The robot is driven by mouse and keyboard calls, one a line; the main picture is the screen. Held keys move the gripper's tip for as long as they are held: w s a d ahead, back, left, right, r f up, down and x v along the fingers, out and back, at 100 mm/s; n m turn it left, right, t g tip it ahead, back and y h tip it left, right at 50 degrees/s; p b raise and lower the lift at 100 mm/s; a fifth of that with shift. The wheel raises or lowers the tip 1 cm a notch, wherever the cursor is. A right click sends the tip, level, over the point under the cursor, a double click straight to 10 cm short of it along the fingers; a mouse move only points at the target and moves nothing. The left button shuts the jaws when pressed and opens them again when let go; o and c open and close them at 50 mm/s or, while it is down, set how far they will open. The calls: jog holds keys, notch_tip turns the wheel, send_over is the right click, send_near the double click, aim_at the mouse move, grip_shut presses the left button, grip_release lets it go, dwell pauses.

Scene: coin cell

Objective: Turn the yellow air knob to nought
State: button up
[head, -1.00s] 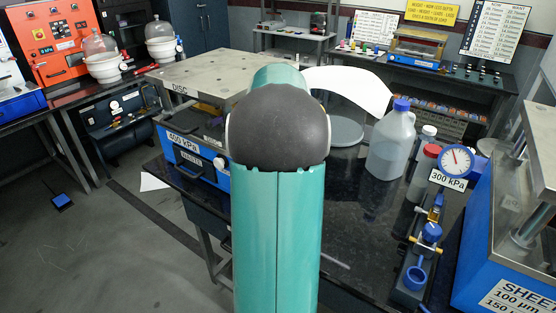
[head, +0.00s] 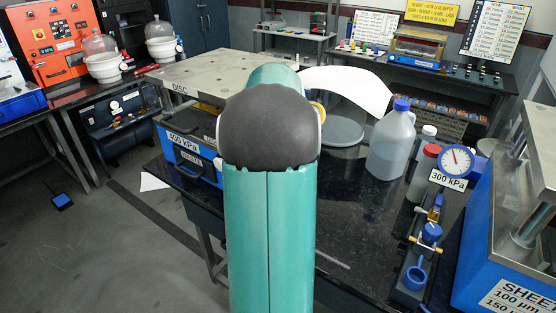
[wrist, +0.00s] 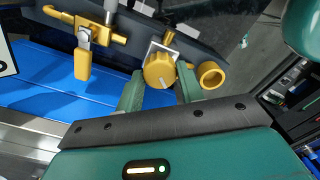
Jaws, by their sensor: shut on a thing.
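The yellow air knob (wrist: 159,70) is round with a ribbed edge and a pale pointer mark on its face. It shows in the wrist view on a dark panel. My gripper (wrist: 160,86) has one green finger on each side of the knob and is shut on it. The mark points toward the lower part of the picture, close to my gripper's body. Any scale around the knob is hidden or too small to read. In the head view my arm covers the gripper and the knob.
In the wrist view a yellow lever valve (wrist: 83,55) is left of the knob and a yellow ring (wrist: 211,74) is close on its right. In the head view a jug (head: 391,143), a dial gauge (head: 457,161) and a blue press (head: 500,245) stand right of my arm.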

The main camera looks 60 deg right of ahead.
jog(key=n, duration=0.4)
jog(key=shift+s+n, duration=0.1)
jog(key=shift+n, duration=2.1)
jog(key=o, duration=1)
notch_tip(320, 180, up, 14)
jog(key=shift+f, duration=0.1)
